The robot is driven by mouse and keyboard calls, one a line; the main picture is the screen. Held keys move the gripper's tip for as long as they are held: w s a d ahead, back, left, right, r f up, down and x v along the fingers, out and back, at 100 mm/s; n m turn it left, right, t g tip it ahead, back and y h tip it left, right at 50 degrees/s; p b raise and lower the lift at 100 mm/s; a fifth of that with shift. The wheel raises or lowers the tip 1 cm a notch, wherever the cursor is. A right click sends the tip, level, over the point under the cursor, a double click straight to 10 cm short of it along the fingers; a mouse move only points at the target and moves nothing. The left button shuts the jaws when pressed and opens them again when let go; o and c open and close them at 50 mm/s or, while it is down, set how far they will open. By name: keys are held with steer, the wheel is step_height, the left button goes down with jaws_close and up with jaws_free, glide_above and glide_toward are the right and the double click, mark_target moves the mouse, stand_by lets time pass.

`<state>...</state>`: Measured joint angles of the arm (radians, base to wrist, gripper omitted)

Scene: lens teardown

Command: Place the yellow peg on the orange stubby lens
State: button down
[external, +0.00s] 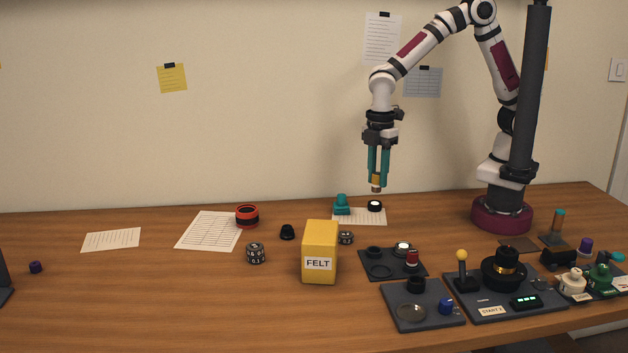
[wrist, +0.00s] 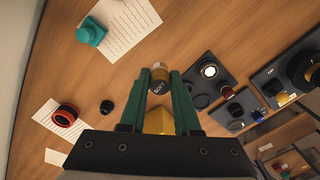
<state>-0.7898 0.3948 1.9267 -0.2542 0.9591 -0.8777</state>
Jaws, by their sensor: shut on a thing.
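My gripper (external: 377,178) hangs high over the back of the table with its teal fingers shut on a small yellow peg (external: 376,184). The peg has a brownish lower end. The orange stubby lens (external: 247,216), a short red-orange ring with a black band, rests on the table at the left, at the edge of a paper sheet. It also shows at the left of the wrist view (wrist: 66,115). The peg is well apart from it.
A yellow FELT box (external: 320,252) stands between the lens and the dark trays (external: 393,277). A small black part (external: 287,232) and a dark dial (external: 256,253) lie near the lens. The front left table is mostly clear.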

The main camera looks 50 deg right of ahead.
steer(key=shift+f, duration=0.1)
steer(key=s+a+f, duration=0.2)
steer(key=a, duration=0.1)
steer(key=s+a+f, duration=0.1)
steer(key=a+f, duration=0.1)
steer(key=a, duration=0.1)
steer(key=s+a+f, duration=0.2)
steer(key=a, duration=0.1)
steer(key=shift+s+a+f, duration=0.35)
steer(key=shift+a, duration=0.05)
steer(key=f, duration=0.4)
steer(key=shift+s+a, duration=0.1)
steer(key=shift+a, duration=0.1)
steer(key=c, duration=0.6)
jaws_free()
steer(key=shift+r, duration=0.1)
